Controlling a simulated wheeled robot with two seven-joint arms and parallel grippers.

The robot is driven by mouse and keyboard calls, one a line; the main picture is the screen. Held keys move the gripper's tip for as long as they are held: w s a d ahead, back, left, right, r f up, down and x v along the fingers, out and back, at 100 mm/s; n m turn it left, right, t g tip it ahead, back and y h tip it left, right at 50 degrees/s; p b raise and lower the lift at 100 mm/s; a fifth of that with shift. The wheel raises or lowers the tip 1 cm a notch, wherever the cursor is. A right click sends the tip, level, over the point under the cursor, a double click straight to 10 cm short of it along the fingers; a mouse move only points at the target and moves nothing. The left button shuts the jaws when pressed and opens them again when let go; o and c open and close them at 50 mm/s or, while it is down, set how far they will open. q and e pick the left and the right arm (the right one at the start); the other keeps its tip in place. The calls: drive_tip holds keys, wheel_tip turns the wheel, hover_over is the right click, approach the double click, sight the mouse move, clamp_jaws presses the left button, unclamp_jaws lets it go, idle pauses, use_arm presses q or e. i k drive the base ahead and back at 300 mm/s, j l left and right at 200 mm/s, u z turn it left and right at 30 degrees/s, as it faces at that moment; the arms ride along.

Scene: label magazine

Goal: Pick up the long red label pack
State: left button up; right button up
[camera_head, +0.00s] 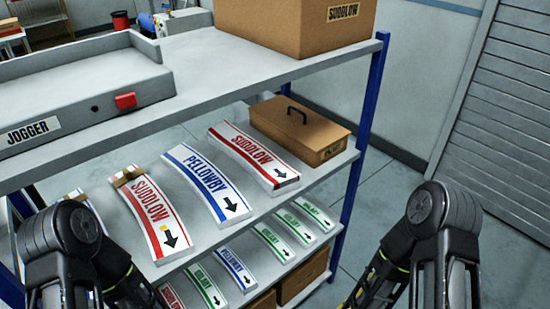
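Two long white label packs with red edges and red SUDLOW lettering lie on the middle shelf. The left red pack (153,213) has a brown band across its far end, a black arrow and a small yellow mark near its front end. My left and right arms show at the lower corners, clear of both red packs as far as I see. Neither gripper's fingertips show.
A brown handled box (300,128) stands at the shelf's right end. Smaller green, blue and red packs (235,269) lie on the shelf below. A blue post (363,150) bounds the right.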

sight(277, 178)
drive_tip(key=i+l+z, duration=0.25)
drive_tip(key=i+l, duration=0.15)
drive_tip(key=l, duration=0.2)
drive_tip(key=i+l+z, duration=0.25)
drive_tip(key=i+l, duration=0.2)
